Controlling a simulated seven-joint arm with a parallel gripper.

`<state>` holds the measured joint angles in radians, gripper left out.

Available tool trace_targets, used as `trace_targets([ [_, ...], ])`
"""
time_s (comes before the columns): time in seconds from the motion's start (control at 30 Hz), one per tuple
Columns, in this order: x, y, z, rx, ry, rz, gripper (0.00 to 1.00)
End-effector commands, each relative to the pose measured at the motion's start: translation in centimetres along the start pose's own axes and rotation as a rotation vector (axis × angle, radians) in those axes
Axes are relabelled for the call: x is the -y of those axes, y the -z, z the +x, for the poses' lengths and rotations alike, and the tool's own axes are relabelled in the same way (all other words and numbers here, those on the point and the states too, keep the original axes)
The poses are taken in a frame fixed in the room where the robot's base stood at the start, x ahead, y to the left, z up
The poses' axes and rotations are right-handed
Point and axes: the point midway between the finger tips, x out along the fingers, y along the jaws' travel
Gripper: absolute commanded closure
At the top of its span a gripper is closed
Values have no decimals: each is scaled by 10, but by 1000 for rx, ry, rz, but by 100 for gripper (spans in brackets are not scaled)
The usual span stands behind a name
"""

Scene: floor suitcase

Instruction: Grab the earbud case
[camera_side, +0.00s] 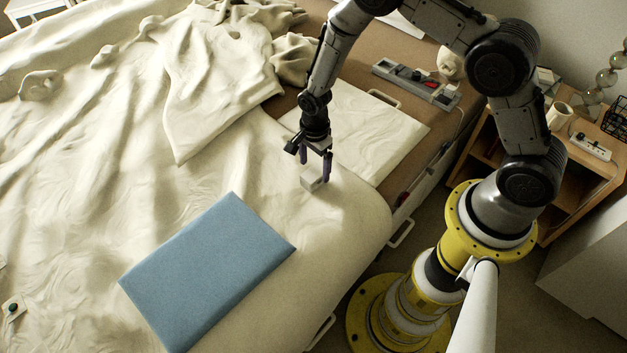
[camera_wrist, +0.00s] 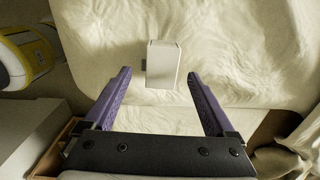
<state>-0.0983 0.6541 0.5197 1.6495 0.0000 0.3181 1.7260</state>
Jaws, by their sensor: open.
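A small white box-shaped case (camera_side: 311,182), which looks like the earbud case, rests on the cream bedding near the bed's rounded edge. In the wrist view it shows as a pale block (camera_wrist: 161,66) with a darker grey side. My gripper (camera_side: 315,167) is just above and by the case, its purple fingers pointing down. In the wrist view the gripper (camera_wrist: 159,76) is open, and the case lies between and slightly beyond the fingertips, with room on both sides. I see no contact; the exact height gap is unclear.
A blue flat panel (camera_side: 207,270) lies on the bedding at front. A rumpled cream blanket (camera_side: 110,100) covers the left. A grey tray (camera_side: 415,84) sits on the brown surface at the back. A wooden shelf (camera_side: 583,165) holds a mug (camera_side: 558,116) at right.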

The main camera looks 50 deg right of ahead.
Motion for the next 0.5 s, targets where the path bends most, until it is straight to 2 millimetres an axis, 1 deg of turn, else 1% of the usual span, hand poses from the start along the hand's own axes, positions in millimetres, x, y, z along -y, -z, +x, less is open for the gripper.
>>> trace_targets([
  [0.03, 0, -1, 9, -1, -3, -1, 10],
  [0.1, 1, -2, 19, -1, -4, -1, 10],
  [0.23, 2, -2, 35, 0, -2, 0, 10],
  [0.33, 2, -2, 41, 0, 0, 0, 10],
  [0.5, 3, -2, 43, 0, 1, 0, 10],
])
